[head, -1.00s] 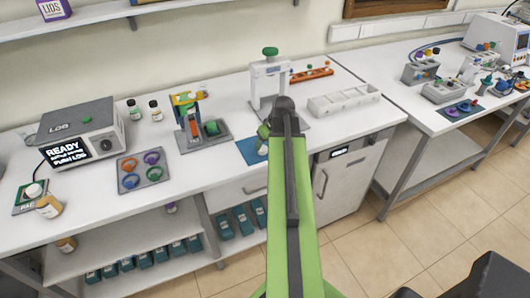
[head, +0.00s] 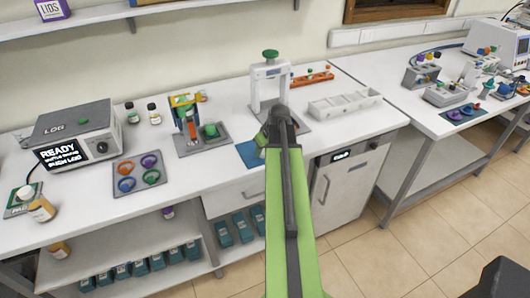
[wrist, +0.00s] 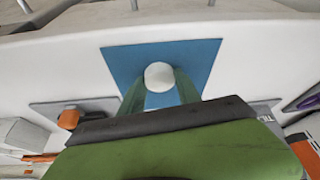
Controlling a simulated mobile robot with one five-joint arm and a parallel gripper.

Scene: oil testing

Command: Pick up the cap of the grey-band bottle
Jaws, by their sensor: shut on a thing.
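My gripper (head: 262,139) is over the blue mat (head: 248,161), near the front edge of the bench. In the wrist view, its green fingers (wrist: 160,90) are shut on a white round cap (wrist: 160,76), seen from above against the blue mat (wrist: 203,58). The cap hides what is under it, so I cannot tell whether a bottle is below or whether it touches the mat. No grey band shows. My arm hides part of this spot in the head view.
A white press-like stand (head: 270,80) with a green knob is just behind my gripper. A grey tray with a green part (head: 210,130) is to the left. A capped amber bottle (head: 41,209) is at the far left. A pale compartment tray (head: 344,104) is to the right.

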